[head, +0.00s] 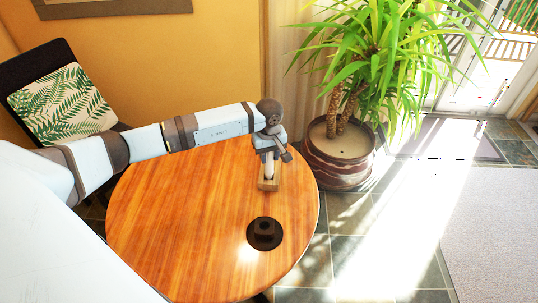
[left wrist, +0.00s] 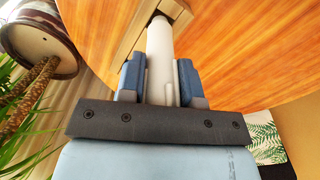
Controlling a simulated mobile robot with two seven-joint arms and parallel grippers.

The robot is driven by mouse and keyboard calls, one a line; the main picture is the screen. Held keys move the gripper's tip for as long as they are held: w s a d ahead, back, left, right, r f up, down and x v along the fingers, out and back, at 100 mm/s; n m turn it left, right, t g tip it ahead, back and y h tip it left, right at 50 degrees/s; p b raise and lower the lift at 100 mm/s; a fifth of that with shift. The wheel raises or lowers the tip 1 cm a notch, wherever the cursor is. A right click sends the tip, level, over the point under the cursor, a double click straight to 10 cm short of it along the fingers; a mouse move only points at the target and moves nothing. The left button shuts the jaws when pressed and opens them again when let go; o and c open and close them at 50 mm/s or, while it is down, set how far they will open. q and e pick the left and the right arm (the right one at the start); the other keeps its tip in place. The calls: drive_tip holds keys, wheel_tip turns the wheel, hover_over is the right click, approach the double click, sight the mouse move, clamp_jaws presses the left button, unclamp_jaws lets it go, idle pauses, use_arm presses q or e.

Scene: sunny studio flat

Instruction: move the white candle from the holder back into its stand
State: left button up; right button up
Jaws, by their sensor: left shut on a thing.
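The white candle (head: 269,171) stands upright at the wooden block holder (head: 268,185) on the round table. In the left wrist view the candle (left wrist: 160,58) runs between my fingers, its far end at the dark opening of the holder (left wrist: 176,12). I cannot tell how deep it sits in there. My left gripper (head: 270,154) is shut on the candle above the holder; it also shows in the left wrist view (left wrist: 160,82). The dark round stand (head: 264,234), with a raised middle, is nearer on the table and looks empty. My right gripper is not in view.
The wooden table (head: 190,225) is otherwise clear, with free room left of the holder and stand. A potted plant (head: 340,165) stands close beyond the table's right edge. A chair with a leaf-pattern cushion (head: 62,103) is at the back left.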

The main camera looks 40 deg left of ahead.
use_arm(q)
drive_tip(key=shift+f+b, duration=1.05)
drive_tip(key=shift+b, duration=0.2)
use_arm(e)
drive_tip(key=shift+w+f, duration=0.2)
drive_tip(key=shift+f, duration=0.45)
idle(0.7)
use_arm(q)
drive_tip(key=shift+s+f+b, duration=0.15)
drive_tip(key=shift+f+b, duration=0.05)
drive_tip(key=shift+b, duration=0.1)
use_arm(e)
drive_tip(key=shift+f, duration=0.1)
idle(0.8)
use_arm(q)
drive_tip(key=o, duration=1.5)
drive_tip(key=shift+c, duration=0.2)
drive_tip(key=shift+r, duration=0.1)
drive_tip(key=shift+r+p, duration=0.35)
drive_tip(key=shift+r, duration=0.15)
drive_tip(key=shift+r+p, duration=1.4)
drive_tip(key=shift+r, duration=1.65)
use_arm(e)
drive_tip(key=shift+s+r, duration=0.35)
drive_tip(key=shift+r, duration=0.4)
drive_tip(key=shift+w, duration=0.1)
